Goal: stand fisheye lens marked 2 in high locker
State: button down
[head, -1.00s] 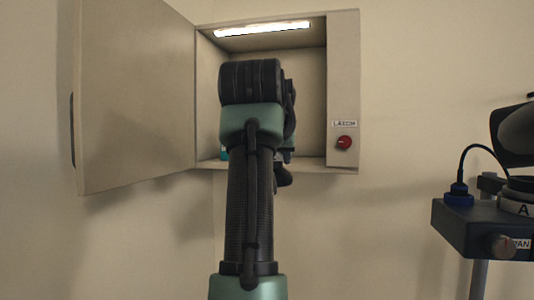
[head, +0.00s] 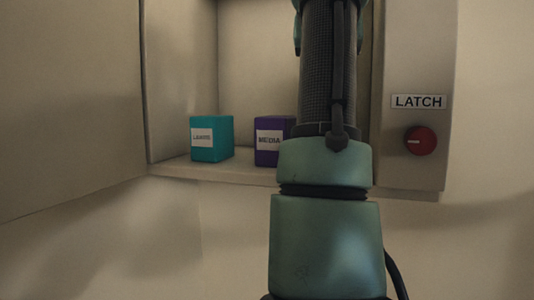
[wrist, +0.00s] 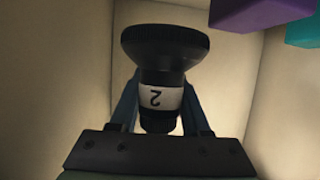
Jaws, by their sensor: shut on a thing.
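The fisheye lens marked 2 (wrist: 165,55) is black, with a wide flared end and a white band; its 2 appears upside down in the wrist view. My gripper (wrist: 160,100) is shut on its narrower body, one finger on each side. Pale walls surround the lens there, and it appears held inside the high locker (head: 260,50). I cannot tell whether it touches the locker floor. In the head view, the locker is open, but my arm and the frame edge hide the gripper and lens.
A teal box (head: 211,140) and a purple box labelled MEDIA (head: 266,148) stand on the locker floor. The open door (head: 60,100) is at left. A red LATCH knob (head: 420,141) is on the right front panel. Bare floor shows between the boxes.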

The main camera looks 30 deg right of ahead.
jog(key=f, duration=0.2)
jog(key=s+a+f, duration=0.1)
jog(key=f, duration=0.1)
jog(key=shift+p, duration=0.4)
jog(key=shift+w+d+f, duration=0.1)
jog(key=shift+d+f, duration=0.05)
jog(key=shift+f, duration=0.35)
jog(key=shift+w+d+f, duration=0.1)
jog(key=shift+f, duration=0.4)
notch_tip(320, 180, down, 3)
jog(key=shift+s+a+r+p, duration=0.1)
jog(key=shift+a+r+p, duration=0.05)
jog(key=shift+p, duration=0.55)
jog(key=shift+f, duration=0.35)
jog(key=shift+c, duration=1.8)
grip_release()
jog(key=shift+f, duration=0.1)
